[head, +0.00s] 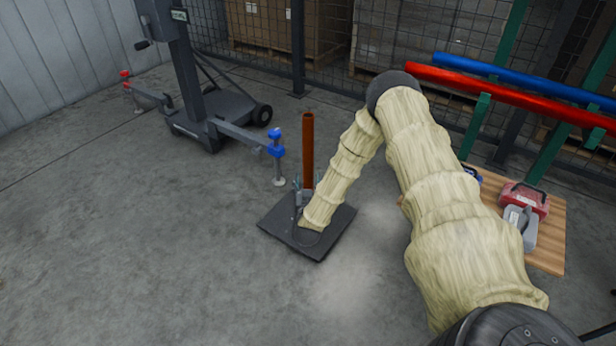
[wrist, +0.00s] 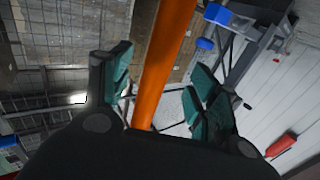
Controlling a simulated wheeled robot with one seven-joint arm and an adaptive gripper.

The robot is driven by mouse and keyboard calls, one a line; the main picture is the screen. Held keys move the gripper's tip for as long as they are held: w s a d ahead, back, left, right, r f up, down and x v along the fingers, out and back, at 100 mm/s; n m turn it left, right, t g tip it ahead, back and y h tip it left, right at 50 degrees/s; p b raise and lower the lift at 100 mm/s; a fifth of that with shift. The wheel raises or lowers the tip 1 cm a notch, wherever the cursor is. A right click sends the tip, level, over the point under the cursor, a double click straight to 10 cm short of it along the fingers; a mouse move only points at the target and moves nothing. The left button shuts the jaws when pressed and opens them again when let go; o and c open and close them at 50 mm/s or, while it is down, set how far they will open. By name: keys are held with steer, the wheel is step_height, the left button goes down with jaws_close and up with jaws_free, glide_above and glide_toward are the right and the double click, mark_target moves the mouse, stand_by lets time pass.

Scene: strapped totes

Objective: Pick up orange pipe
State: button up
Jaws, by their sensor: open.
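The orange pipe (head: 308,150) stands upright at a dark square base plate (head: 333,236) on the floor in the head view. My gripper (head: 297,190) is low beside the pipe, and my sleeved arm hides part of the plate. In the wrist view the pipe (wrist: 165,60) runs between the two teal-padded fingers of my gripper (wrist: 165,95). The fingers are spread, with a visible gap on each side of the pipe. The pipe's lower end is hidden behind the gripper body in the wrist view.
A dark wheeled lift stand (head: 205,110) with blue and red clamps is at the back left. Red (head: 510,93) and blue (head: 530,76) pipes lie on green supports at the right.

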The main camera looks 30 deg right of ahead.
mark_target(308, 175)
steer(key=shift+f+b+x, duration=0.15)
steer(key=shift+b+x, duration=0.6)
steer(key=shift+x, duration=0.6)
steer(key=shift+f+b+x, duration=0.1)
steer(key=shift+b+x, duration=0.6)
steer(key=shift+x, duration=0.6)
steer(key=shift+w+d+r, duration=0.15)
steer(key=shift+w+d, duration=0.25)
steer(key=shift+w, duration=0.1)
jaws_close()
